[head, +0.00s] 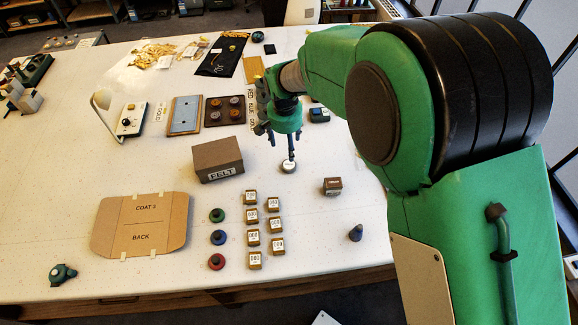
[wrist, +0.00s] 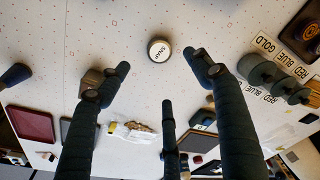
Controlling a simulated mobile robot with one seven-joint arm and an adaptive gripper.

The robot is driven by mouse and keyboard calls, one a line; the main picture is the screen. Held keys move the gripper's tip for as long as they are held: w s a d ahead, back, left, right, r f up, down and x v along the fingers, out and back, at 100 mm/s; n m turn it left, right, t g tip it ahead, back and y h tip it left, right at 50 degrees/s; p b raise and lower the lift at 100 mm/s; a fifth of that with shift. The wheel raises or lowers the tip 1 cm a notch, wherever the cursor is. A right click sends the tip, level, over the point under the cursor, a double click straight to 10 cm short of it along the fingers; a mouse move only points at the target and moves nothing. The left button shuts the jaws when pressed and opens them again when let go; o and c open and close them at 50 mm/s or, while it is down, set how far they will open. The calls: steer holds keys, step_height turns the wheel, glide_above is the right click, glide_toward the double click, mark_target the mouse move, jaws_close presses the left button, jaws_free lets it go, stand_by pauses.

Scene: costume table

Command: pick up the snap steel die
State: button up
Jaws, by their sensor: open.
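The snap steel die is a small round white-topped piece with a dark side. It stands on the white table in the head view (head: 288,167), and its top reads SNAP in the wrist view (wrist: 159,49). My gripper (head: 286,146) hangs just behind and above the die in the head view, one dark finger seeming to reach close to it. In the wrist view my gripper (wrist: 157,60) has its fingers spread wide, with nothing between them. The die shows just past the gap between the two upper fingertips. Whether any finger touches it I cannot tell.
A brown FELT box (head: 218,160) stands left of the die and a small brown block (head: 332,186) to its right. Several labelled small boxes (head: 252,216) and colored knobs (head: 217,215) stand in front. A dark cone (head: 355,233) stands front right. Table around the die is clear.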

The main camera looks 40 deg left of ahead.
glide_above(289, 164)
steer(key=s, duration=0.1)
step_height(289, 164, down, 8)
steer(key=shift+d+r, duration=0.15)
steer(key=shift+w+f, duration=0.2)
steer(key=shift+f, duration=1.1)
steer(key=shift+w+f, duration=0.15)
steer(key=shift+f, duration=1.1)
steer(key=c, duration=1.5)
steer(key=shift+r, duration=0.2)
